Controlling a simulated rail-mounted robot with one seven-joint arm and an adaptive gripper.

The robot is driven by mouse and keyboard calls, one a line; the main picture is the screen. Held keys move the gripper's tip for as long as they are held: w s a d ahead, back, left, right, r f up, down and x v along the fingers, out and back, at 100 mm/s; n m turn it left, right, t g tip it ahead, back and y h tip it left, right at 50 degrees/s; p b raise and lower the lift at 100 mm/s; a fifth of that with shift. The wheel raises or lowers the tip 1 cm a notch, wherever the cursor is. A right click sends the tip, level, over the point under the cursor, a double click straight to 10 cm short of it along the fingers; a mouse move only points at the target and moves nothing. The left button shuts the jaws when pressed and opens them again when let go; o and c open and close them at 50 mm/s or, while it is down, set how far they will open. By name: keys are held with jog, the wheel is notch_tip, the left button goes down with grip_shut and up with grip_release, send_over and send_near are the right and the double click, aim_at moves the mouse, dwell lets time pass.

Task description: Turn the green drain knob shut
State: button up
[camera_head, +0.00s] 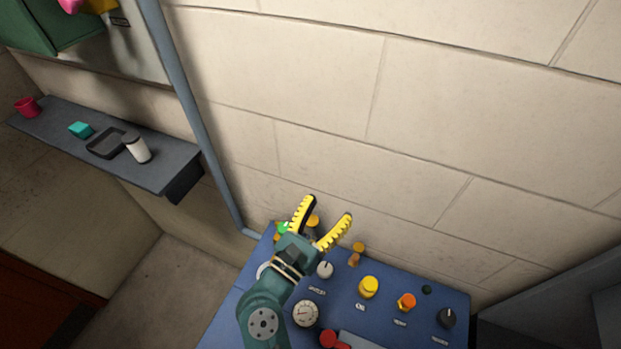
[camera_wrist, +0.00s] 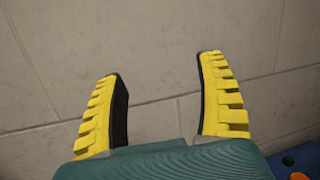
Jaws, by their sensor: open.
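A small green part (camera_head: 284,228), probably the green drain knob, shows at the back left of the blue panel in the head view, mostly hidden behind my gripper. My gripper (camera_head: 327,222) is above the panel's back edge, with its yellow fingers spread and nothing between them. In the wrist view my gripper (camera_wrist: 162,105) is open in front of the bare block wall. The green part does not show in the wrist view. I cannot tell how the knob is turned.
The blue panel (camera_head: 385,316) carries a yellow knob (camera_head: 369,287), an orange knob (camera_head: 406,302), a black knob (camera_head: 446,318), a white knob (camera_head: 325,270), a dial (camera_head: 306,313) and a red handle (camera_head: 328,338). A grey pipe (camera_head: 190,110) runs down the wall. A shelf (camera_head: 165,178) holds small objects at left.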

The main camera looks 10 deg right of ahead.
jog(key=a+r+n+t+y, duration=0.2)
jog(key=r+n+t, duration=0.2)
jog(key=r+n, duration=0.1)
jog(key=s+a+r+n+t+y, duration=0.1)
jog(key=r+n+t+y, duration=0.1)
jog(key=r+n+t, duration=0.2)
notch_tip(320, 180, up, 3)
jog(key=shift+a+f+n+y, duration=0.2)
jog(key=shift+a+n+y, duration=0.15)
jog(key=shift+n, duration=0.15)
jog(key=shift+s, duration=0.1)
